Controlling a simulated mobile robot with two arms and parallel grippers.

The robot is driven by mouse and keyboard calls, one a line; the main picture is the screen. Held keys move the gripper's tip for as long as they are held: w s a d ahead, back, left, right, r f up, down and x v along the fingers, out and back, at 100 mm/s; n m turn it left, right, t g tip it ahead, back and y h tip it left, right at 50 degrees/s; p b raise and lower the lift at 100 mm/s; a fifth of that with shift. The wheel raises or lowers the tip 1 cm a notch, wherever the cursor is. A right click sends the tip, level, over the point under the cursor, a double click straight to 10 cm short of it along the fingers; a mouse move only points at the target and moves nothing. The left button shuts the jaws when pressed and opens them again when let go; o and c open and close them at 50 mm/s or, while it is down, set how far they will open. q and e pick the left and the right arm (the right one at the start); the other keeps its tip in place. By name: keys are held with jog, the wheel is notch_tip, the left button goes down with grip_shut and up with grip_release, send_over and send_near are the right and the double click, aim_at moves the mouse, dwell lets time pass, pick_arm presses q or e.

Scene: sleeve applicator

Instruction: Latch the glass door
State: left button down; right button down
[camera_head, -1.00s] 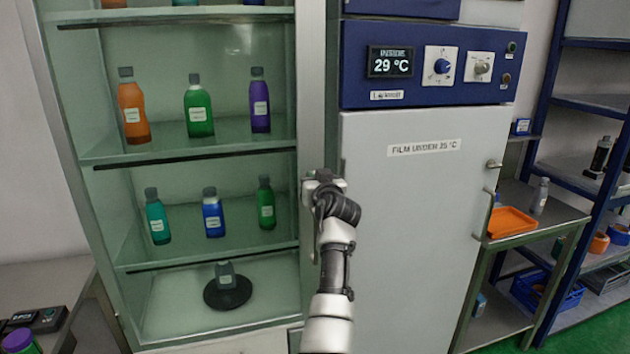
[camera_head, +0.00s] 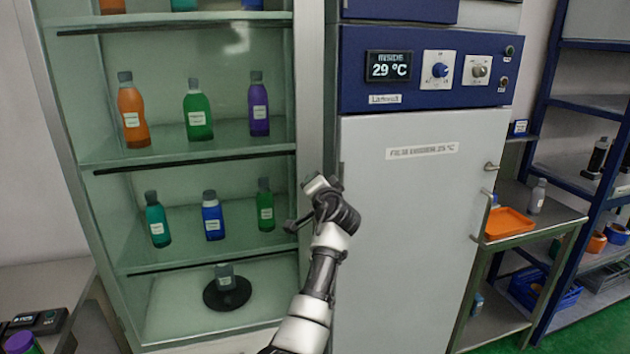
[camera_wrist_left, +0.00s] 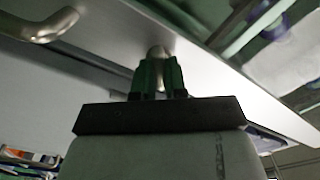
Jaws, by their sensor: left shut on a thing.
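The glass door (camera_head: 235,65) covers the cabinet with bottle shelves on the left of the head view, and its metal frame edge (camera_head: 311,90) runs beside the white door. In the head view my left gripper (camera_head: 318,184) is at this frame edge, with its wrist tilted. In the left wrist view its green fingers (camera_wrist_left: 159,76) are shut on a small rounded metal knob (camera_wrist_left: 157,52) at the metal frame (camera_wrist_left: 230,75). The fingers hide most of the knob, so how far it is turned cannot be told. My right gripper is out of view.
A white door (camera_head: 415,240) with a blue control panel (camera_head: 425,70) stands just right. A curved metal handle (camera_wrist_left: 40,27) is near the left gripper in the left wrist view. Bottles stand on the shelves behind glass. A side table with an orange tray (camera_head: 509,223) is farther right.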

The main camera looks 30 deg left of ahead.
pick_arm(q)
jog(key=shift+m+p, duration=1.8)
jog(key=shift+m, duration=1.8)
jog(key=shift+f, duration=0.1)
jog(key=c, duration=1.2)
grip_release()
jog(key=shift+w, duration=0.1)
jog(key=shift+o, duration=0.2)
